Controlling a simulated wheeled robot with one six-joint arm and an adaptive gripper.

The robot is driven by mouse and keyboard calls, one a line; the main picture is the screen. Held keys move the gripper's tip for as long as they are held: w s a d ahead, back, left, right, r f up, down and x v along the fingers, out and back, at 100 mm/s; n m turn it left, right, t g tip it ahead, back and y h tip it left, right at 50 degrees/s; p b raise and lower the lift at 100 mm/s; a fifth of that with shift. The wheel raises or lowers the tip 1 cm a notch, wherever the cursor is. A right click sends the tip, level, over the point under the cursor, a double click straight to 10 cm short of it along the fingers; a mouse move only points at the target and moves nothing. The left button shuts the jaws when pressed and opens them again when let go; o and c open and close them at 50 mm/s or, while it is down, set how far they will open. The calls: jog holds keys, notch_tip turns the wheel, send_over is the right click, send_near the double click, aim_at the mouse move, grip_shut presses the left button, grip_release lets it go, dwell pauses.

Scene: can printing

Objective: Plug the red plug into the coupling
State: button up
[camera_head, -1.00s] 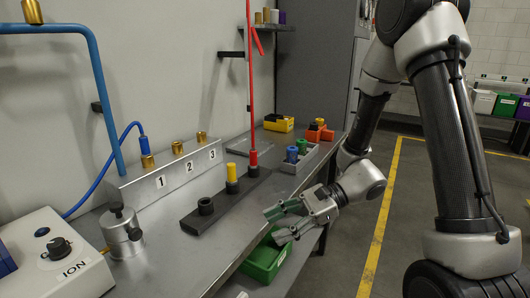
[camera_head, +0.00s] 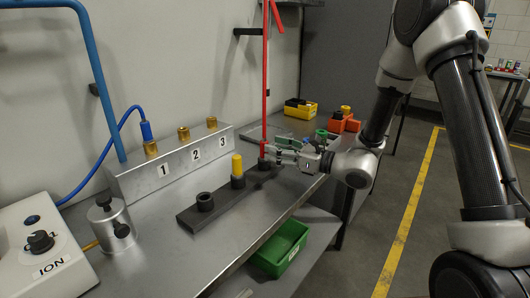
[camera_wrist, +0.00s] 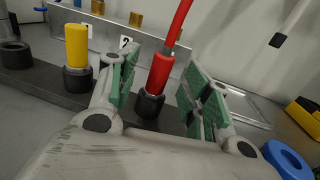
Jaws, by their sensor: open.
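The red plug (camera_wrist: 160,73) stands upright in the end black socket of the dark holder bar (camera_head: 221,203), with its red hose (camera_head: 265,85) rising from it. My gripper (camera_head: 266,150) is open at the red plug. In the wrist view, its green-padded fingers (camera_wrist: 160,80) stand on either side of the plug, with gaps visible. Brass couplings sit on the metal rail (camera_head: 175,168) numbered 1, 2 and 3. The blue plug (camera_head: 146,130) is at coupling 1 (camera_head: 151,148). Couplings 2 (camera_head: 184,133) and 3 (camera_head: 212,122) have nothing on them.
A yellow plug (camera_head: 237,165) stands in the bar's middle socket, close beside my gripper. The near socket (camera_head: 205,201) is empty. A green bin (camera_head: 281,247) sits below the table's front edge. A metal cylinder (camera_head: 110,224) and the ION box (camera_head: 42,248) stand at the left.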

aim_at(263, 145)
jog(key=x, duration=0.5)
jog(key=shift+w, duration=0.15)
jog(key=shift+d, duration=0.1)
grip_shut()
